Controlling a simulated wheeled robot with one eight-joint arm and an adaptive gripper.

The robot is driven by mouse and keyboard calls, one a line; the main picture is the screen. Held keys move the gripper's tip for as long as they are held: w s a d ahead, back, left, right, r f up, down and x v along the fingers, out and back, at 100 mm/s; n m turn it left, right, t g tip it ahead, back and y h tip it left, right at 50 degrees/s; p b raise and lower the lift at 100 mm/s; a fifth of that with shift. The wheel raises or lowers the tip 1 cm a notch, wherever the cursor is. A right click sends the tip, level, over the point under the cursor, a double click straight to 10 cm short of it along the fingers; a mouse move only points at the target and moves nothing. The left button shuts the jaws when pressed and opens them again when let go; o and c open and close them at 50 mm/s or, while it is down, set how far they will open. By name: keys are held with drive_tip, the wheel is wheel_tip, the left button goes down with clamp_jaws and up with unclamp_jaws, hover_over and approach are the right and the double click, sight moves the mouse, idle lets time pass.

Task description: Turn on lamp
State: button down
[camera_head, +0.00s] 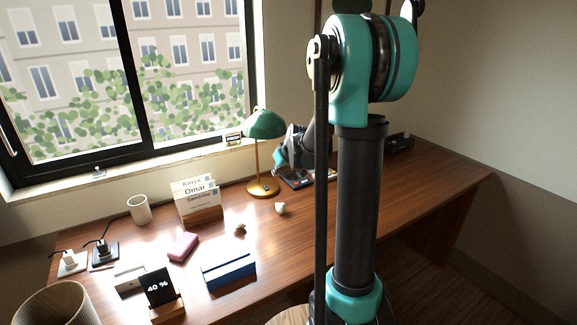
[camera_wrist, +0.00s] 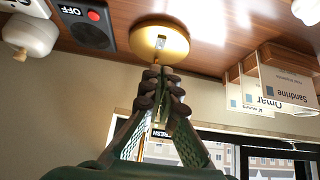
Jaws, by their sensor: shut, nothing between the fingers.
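The desk lamp has a green shade (camera_head: 265,124), a thin stem and a round gold base (camera_head: 263,188) on the desk. In the wrist view, its gold base (camera_wrist: 143,43) is at the top, with a small pale switch-like piece (camera_wrist: 160,43) on it. My gripper (camera_wrist: 161,76) is shut and empty, its fingertips pointing at the base and a little short of the switch piece in the picture. I cannot tell whether they touch the lamp. In the head view, my wrist is right of the lamp, and my fingertips are not clearly visible. No clear glow shows at the shade.
A dark box (camera_wrist: 84,25) with a red button and OFF label lies beside the base. A white rounded object (camera_wrist: 30,35) is near it. Name cards (camera_head: 195,198) stand left of the lamp, with a cup (camera_head: 139,209) beyond. The desk's right side (camera_head: 440,180) is mostly clear.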

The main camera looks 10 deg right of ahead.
drive_tip(key=s+f+v, duration=0.1)
drive_tip(key=v, duration=0.9)
drive_tip(key=shift+s+d, duration=0.35)
drive_tip(key=shift+s, duration=0.2)
drive_tip(key=s+f+m+g, duration=0.1)
drive_tip(key=s+f, duration=0.4)
drive_tip(key=s, duration=0.3)
drive_tip(key=s+f+m+g+h, duration=0.1)
drive_tip(key=s+f, duration=0.4)
drive_tip(key=s, duration=0.4)
drive_tip(key=s+f+m+g+h, duration=0.1)
drive_tip(key=s+f, duration=0.4)
drive_tip(key=s, duration=0.3)
drive_tip(key=shift+s+a+m, duration=0.3)
drive_tip(key=shift+s, duration=0.1)
